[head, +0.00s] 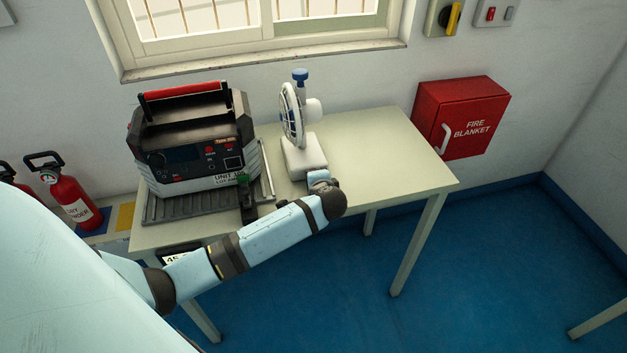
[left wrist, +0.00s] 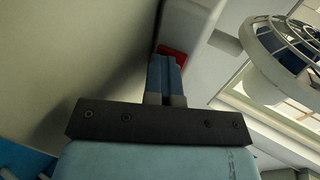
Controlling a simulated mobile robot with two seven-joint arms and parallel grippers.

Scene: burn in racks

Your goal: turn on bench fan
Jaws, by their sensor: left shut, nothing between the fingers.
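The white bench fan (head: 303,156) stands upright on the table, its round cage facing left and a blue knob on top. Its cage also shows at the upper right of the left wrist view (left wrist: 262,50). My left arm reaches in from the left, and its wrist ends at the front of the fan base. In the left wrist view my left gripper (left wrist: 165,64) is shut and empty, its fingertips at a small red part (left wrist: 173,51) beside the pale fan base. I cannot tell whether they touch it. The head view hides the fingers. My right gripper is not in view.
A dark unit with a red handle (head: 205,160) sits left of the fan on a ribbed base. The table's right side (head: 390,160) is clear. A red fire blanket box (head: 460,115) hangs on the wall. Fire extinguishers (head: 72,200) stand at the left.

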